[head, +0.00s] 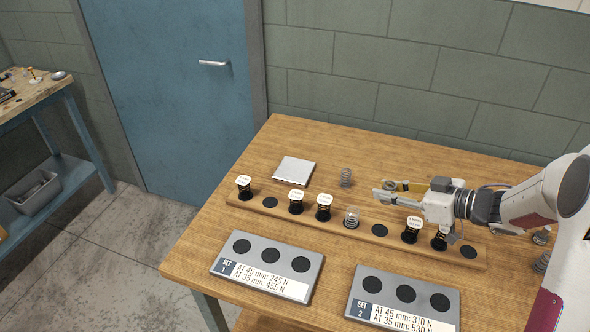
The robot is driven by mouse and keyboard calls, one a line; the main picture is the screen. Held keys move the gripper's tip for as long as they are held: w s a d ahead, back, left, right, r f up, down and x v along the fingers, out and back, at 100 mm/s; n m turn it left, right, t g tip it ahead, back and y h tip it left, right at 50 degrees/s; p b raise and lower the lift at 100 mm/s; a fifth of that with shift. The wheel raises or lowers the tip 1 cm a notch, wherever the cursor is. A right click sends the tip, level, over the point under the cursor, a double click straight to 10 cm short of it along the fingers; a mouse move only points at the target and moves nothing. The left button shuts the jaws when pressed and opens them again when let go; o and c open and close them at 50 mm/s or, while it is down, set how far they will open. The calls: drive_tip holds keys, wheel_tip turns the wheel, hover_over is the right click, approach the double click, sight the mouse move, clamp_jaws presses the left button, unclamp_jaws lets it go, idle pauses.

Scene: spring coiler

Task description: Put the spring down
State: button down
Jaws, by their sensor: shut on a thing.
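My gripper (382,193) reaches in from the right above the back of the long wooden rack, its fingers pointing left. It is shut on a small coil-like thing, seemingly the spring (390,185), which the fingers partly hide. Several dark springs with white labelled tops, such as the one at the left end (244,187), stand in other rack places. Dark empty round spots show between them. Another bare spring (345,177) stands behind the rack.
The Set 1 plate (266,267) and Set 2 plate (403,299) lie in front of the rack, their round dark spots empty. A flat silver square (294,171) lies behind it. More springs (541,237) stand at the right. The wooden table's left side is clear.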

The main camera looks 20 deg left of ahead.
drive_tip(key=w+a+r, duration=0.2)
drive_tip(key=w+a, duration=0.1)
drive_tip(key=a, duration=1.2)
drive_tip(key=m+t+h, duration=0.4)
drive_tip(key=m+t, duration=0.2)
hover_over(291, 175)
drive_tip(key=shift+f, duration=0.15)
drive_tip(key=shift+f, duration=3.05)
drive_tip(key=shift+f, duration=0.1)
drive_tip(key=shift+f, duration=1.8)
